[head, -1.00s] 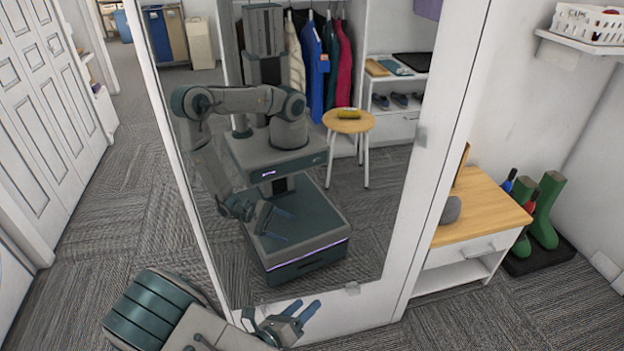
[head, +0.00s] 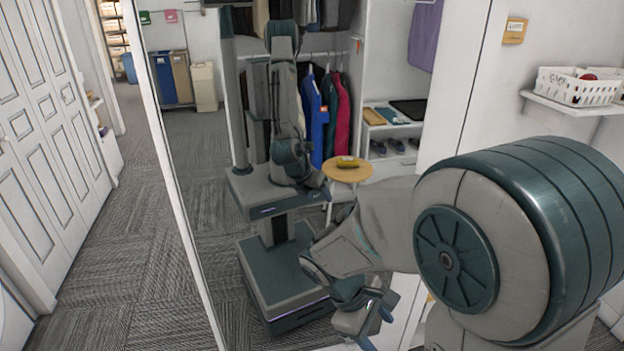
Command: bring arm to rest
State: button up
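My arm (head: 388,215) is folded up close to the camera and fills the lower right of the head view. My gripper (head: 378,322) hangs at the lower middle, pointing down. Its two blue fingers are apart with nothing seen between them. A tall mirror (head: 195,160) stands ahead, and my reflection (head: 280,200) in it shows the arm drawn in over my base. My arm hides the mirror's lower right part.
White panelled doors (head: 48,130) line the left. Carpet (head: 140,225) is clear between them and the mirror. A wall shelf (head: 570,105) with a white basket (head: 578,86) is at the upper right. The mirror reflects clothes and a round stool (head: 346,172).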

jog(key=s+d+r+m+t+y+p, duration=0.1)
jog(key=s+r+m+t+y+p, duration=0.1)
jog(key=r+m, duration=0.3)
jog(key=s+d+r+m+t+y+p, duration=0.1)
jog(key=s+r+m+t+y+p, duration=0.1)
jog(key=r+m, duration=0.4)
notch_tip(320, 180, up, 5)
jog(key=shift+s+d+f+y+p, duration=0.2)
jog(key=shift+s+y+p, duration=0.3)
jog(key=shift+y, duration=0.4)
